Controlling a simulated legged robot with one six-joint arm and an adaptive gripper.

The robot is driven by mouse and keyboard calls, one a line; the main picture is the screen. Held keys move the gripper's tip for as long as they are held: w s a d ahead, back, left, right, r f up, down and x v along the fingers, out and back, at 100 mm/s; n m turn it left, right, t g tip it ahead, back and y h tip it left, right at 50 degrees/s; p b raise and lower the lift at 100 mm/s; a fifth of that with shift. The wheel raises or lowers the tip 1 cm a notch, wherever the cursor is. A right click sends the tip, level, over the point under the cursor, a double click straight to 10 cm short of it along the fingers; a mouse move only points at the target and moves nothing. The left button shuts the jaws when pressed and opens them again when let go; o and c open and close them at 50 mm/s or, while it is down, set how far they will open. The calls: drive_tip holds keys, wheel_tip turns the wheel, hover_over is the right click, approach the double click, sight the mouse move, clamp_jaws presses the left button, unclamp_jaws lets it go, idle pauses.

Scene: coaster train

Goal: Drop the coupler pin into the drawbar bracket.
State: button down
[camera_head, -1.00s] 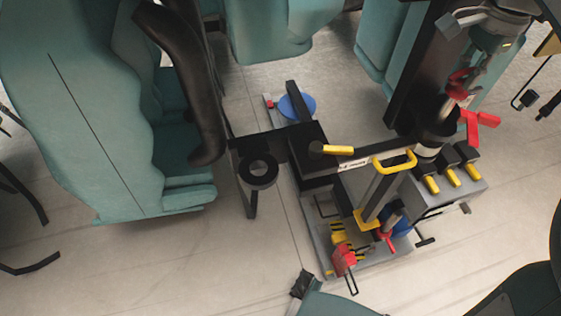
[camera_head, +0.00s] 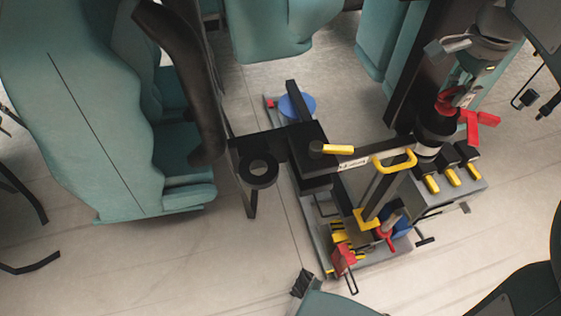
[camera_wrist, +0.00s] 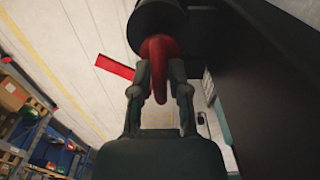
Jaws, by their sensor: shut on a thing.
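My gripper (camera_head: 462,92) is at the upper right of the head view, reaching down from above. It is shut on the coupler pin's curved red handle (camera_head: 447,102). In the wrist view my gripper (camera_wrist: 159,85) has its two fingers on either side of this red handle (camera_wrist: 158,50). The handle meets a thick black cylinder (camera_head: 436,126), also at the top of the wrist view (camera_wrist: 160,20). Whether the cylinder belongs to the pin or holds it, I cannot tell. A black bracket with a round opening (camera_head: 244,174), possibly the drawbar bracket, is left of the cart's centre.
A yellow handle (camera_head: 411,158) and several black blocks with yellow levers (camera_head: 450,172) lie below the cylinder. A red lever (camera_head: 480,122) stands close to its right. Teal train seats (camera_head: 80,120) fill the left. Open floor lies at the lower left.

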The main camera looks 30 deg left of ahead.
drive_tip(key=shift+f, duration=1.35)
drive_tip(key=c, duration=0.5)
unclamp_jaws()
drive_tip(key=shift+c, duration=0.2)
wheel_tip(320, 180, up, 11)
drive_tip(key=shift+w+r, duration=0.1)
drive_tip(key=shift+r, duration=0.3)
